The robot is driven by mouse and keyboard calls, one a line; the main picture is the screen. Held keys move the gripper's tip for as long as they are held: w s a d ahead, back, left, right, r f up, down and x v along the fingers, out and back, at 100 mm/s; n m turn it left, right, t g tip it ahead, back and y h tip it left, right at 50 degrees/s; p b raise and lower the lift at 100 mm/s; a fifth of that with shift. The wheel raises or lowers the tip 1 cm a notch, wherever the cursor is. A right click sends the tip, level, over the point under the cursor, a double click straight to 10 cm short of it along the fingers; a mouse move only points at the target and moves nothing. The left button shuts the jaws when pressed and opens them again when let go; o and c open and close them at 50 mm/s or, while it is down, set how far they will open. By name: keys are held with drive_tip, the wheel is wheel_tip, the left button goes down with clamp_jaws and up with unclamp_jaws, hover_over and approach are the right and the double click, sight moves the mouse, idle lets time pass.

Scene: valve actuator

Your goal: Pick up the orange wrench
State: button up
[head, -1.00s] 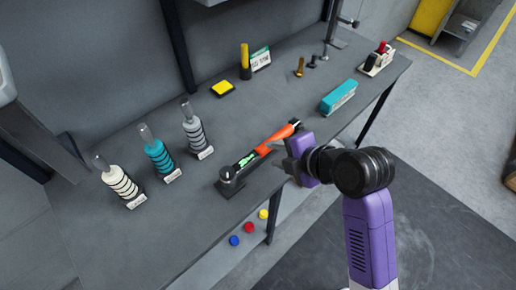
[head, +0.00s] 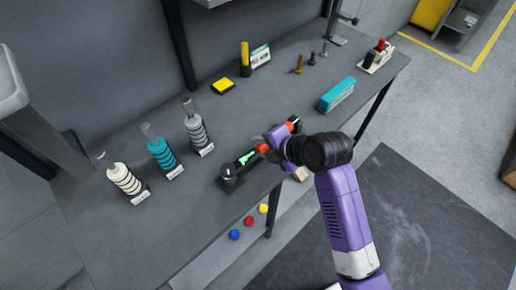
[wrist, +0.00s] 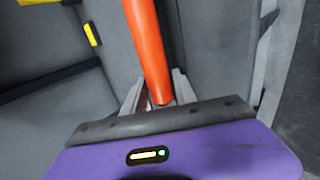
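The orange wrench (head: 262,148) lies on the grey workbench near its front edge, mostly hidden by my gripper (head: 275,140) in the head view. My gripper is over the wrench's handle. In the wrist view, the orange handle (wrist: 147,45) runs down between the two fingers of my gripper (wrist: 158,90). The fingers stand apart on either side of it, with a small gap visible, so it looks open. Whether the fingertips touch the handle is hard to see.
A dark valve fixture with a round knob (head: 229,171) and green marking stands just left of the wrench. A teal box (head: 336,94) is to the right. Several ringed cylinders stand at left on the workbench (head: 120,230). A yellow block (head: 223,86) lies behind.

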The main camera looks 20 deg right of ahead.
drive_tip(key=shift+c, duration=0.4)
clamp_jaws()
drive_tip(key=shift+r, duration=0.1)
